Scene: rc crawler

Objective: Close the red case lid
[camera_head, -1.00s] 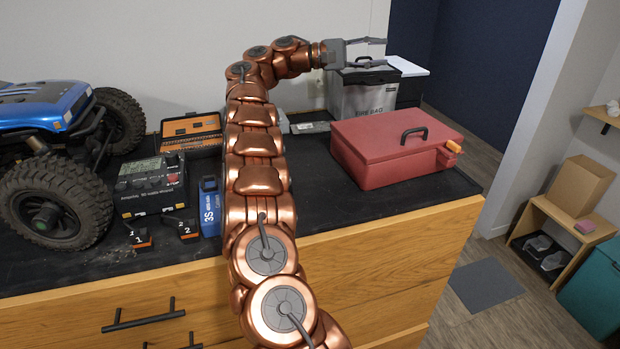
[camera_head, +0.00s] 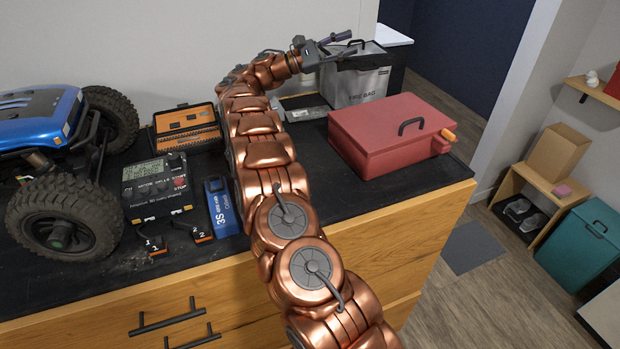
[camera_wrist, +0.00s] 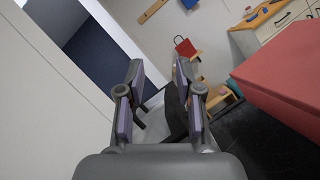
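The red case (camera_head: 385,158) sits on the right end of the dark bench top. Its lid (camera_head: 375,115) lies down flat over the body, with a dark handle on top. An orange latch part (camera_head: 448,135) sticks out at the right end; whether it is fastened I cannot tell. My gripper (camera_head: 345,43) is behind the case, above the grey fire bag, apart from the case. In the wrist view my gripper (camera_wrist: 160,75) has its fingers spread with nothing clearly held between them. Part of the red case (camera_wrist: 285,65) shows at the right there.
The fire bag (camera_head: 358,85) stands upright behind the case. A blue crawler (camera_head: 60,170), a charger (camera_head: 155,185), an orange tool case (camera_head: 185,130) and a blue battery (camera_head: 222,205) are left of my arm. Bench top is clear in front of the red case.

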